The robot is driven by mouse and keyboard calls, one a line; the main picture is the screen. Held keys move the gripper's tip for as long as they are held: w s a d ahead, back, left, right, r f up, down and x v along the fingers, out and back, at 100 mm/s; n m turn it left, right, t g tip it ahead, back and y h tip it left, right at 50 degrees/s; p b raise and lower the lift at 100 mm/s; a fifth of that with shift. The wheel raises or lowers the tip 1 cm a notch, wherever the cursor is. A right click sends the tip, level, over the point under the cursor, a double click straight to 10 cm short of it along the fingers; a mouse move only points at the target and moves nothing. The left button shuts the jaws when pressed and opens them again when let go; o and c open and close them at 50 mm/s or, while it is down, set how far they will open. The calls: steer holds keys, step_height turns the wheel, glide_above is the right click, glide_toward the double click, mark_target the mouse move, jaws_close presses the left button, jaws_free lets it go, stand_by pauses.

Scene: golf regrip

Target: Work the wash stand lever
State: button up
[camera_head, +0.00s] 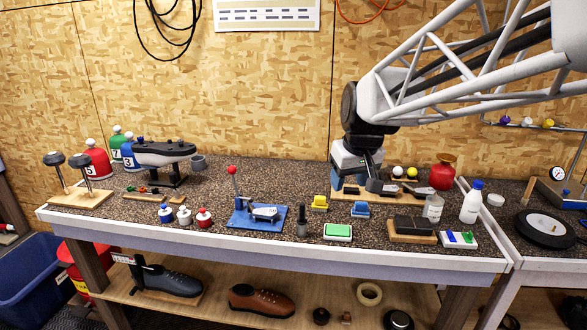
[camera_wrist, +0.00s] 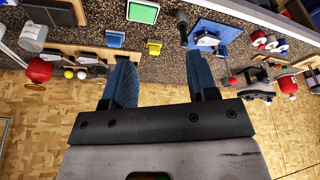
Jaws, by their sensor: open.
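My gripper (camera_wrist: 160,66) is open, with two blue fingers apart and nothing between them. In the head view it hangs over the back middle of the bench, partly hidden by its own wrist. A blue base plate (camera_head: 245,218) with a small metal fixture stands left of it. An upright lever with a red ball knob (camera_head: 232,169) rises there; the knob also shows in the wrist view (camera_wrist: 232,82). A red rounded vessel (camera_head: 443,174) stands to the right of my gripper. I cannot tell for certain which of these is the wash stand. My gripper touches neither.
A yellow block (camera_head: 319,203), a blue block (camera_head: 360,210) and a green pad (camera_head: 338,231) lie in front of my gripper. Small red, white and blue jars (camera_head: 204,218) stand left of the blue plate.

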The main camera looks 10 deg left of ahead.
steer(key=w+a+f+n, duration=0.2)
steer(key=w+a+n, duration=0.1)
steer(key=w+a, duration=1.25)
steer(key=n+y, duration=0.2)
steer(key=n, duration=0.1)
glide_toward(234, 169)
steer(key=x, duration=0.5)
steer(key=shift+w+r, duration=0.1)
steer(key=shift+a, duration=0.1)
steer(key=shift+x, duration=3.85)
jaws_close()
